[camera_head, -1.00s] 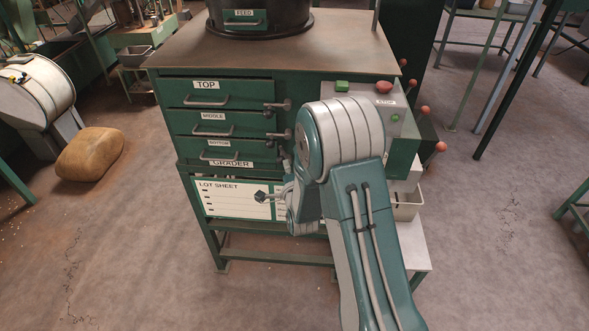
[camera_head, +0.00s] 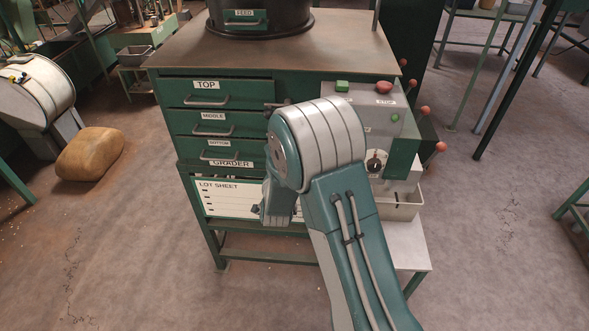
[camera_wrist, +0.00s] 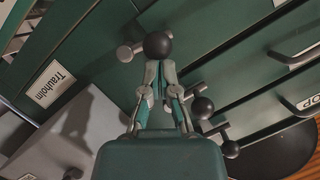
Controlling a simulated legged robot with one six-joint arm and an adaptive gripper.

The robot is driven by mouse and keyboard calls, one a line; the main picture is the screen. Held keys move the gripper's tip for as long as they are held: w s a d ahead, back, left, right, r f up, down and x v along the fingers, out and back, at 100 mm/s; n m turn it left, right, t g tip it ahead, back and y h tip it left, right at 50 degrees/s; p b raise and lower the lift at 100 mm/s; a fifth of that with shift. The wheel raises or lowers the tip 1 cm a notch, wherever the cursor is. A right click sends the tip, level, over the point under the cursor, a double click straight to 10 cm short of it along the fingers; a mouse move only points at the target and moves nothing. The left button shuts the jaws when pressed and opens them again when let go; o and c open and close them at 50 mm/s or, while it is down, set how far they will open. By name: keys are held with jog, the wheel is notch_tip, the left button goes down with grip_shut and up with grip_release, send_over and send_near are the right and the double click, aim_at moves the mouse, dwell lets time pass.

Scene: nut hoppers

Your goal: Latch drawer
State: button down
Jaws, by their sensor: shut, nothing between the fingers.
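The green grader cabinet holds the top drawer (camera_head: 245,88), middle drawer (camera_head: 245,118) and bottom drawer (camera_head: 250,149), each with a grey bar handle. The three look about flush; a small gap cannot be ruled out. In the wrist view a latch with a black ball knob (camera_wrist: 158,45) and grey pin lies just past my fingertips. By its place farthest from the TOP label, it appears to be the bottom latch. My gripper (camera_wrist: 159,72) is shut and empty, its tips at or very near that knob; contact is unclear. The middle latch (camera_wrist: 203,108) and top latch (camera_wrist: 230,148) are beside it.
My arm hides the latches' lower part in the head view. A control box (camera_head: 375,115) with green and red buttons stands right of the drawers. A lot sheet (camera_head: 225,203) hangs below them. A pale bin (camera_head: 400,208) sits lower right.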

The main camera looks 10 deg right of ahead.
jog(key=shift+w+a+f, duration=0.1)
jog(key=shift+a+f, duration=0.15)
jog(key=shift+f, duration=0.15)
dwell(0.3)
jog(key=shift+r, duration=0.1)
